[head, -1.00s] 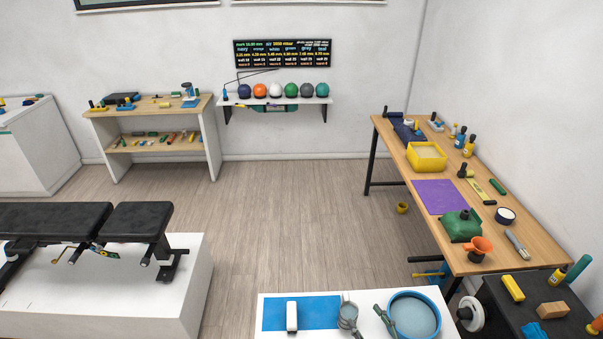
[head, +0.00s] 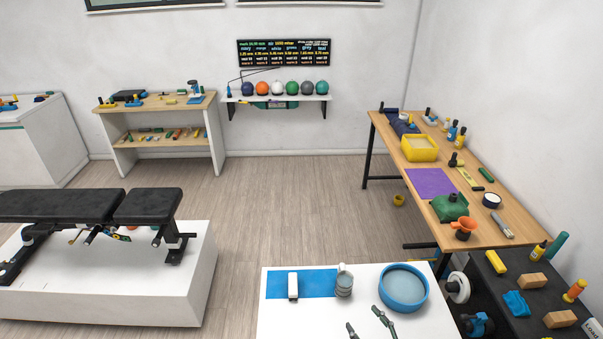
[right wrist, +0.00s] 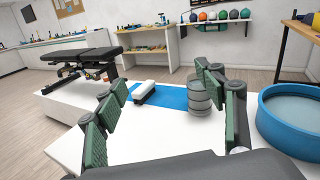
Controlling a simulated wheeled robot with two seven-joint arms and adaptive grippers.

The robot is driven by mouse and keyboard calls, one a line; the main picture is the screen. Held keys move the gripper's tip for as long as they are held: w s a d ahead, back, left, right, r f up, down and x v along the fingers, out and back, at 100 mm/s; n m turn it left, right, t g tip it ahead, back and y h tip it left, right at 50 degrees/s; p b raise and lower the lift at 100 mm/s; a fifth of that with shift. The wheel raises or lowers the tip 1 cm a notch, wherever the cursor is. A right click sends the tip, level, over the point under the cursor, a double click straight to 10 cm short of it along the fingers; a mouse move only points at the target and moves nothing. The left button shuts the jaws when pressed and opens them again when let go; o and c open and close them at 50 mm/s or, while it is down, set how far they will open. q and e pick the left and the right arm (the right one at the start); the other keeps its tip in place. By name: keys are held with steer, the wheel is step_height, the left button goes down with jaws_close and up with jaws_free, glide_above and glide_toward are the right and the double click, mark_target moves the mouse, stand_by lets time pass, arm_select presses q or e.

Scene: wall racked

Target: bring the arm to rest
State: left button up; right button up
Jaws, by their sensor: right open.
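My right gripper (head: 367,323) shows at the bottom edge of the head view, over the white table (head: 320,315). Its two fingers stand apart with nothing between them. In the right wrist view the green-padded fingers (right wrist: 165,95) are wide open. A grey ribbed jar (head: 344,282) stands upright on the table, apart from the fingers in the head view; it also shows in the wrist view (right wrist: 199,98), beyond the gripper. My left gripper is not in view.
On the white table lie a blue mat (head: 318,284) with a white block (head: 293,286), and a blue round basin (head: 403,288). A dark table (head: 500,290) with blocks and bottles stands close on the right. A black bench (head: 60,205) stands left.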

steer(key=s+d+f+n+g+h, duration=0.15)
steer(key=s+f+n+g, duration=0.7)
steer(key=n, duration=1.05)
steer(key=s+d+f+n+g+h, duration=0.2)
steer(key=s+d+n+g+h, duration=0.2)
steer(key=s+d+n+h, duration=0.85)
steer(key=s+f+m+g+y+b, duration=0.1)
steer(key=s+f+y+b, duration=0.2)
steer(key=f, duration=1.6)
steer(key=s+f+m+y+b, duration=0.1)
steer(key=s+f+y+b, duration=0.2)
steer(key=f, duration=1.5)
steer(key=s+f+g+h+b, duration=0.1)
steer(key=s+f+b, duration=0.3)
steer(key=s+f, duration=1.6)
steer(key=shift+s+d+f+n, duration=0.15)
steer(key=shift+s+f+n, duration=0.1)
steer(key=shift+f+n, duration=0.15)
steer(key=shift+o, duration=0.2)
steer(key=shift+g, duration=0.25)
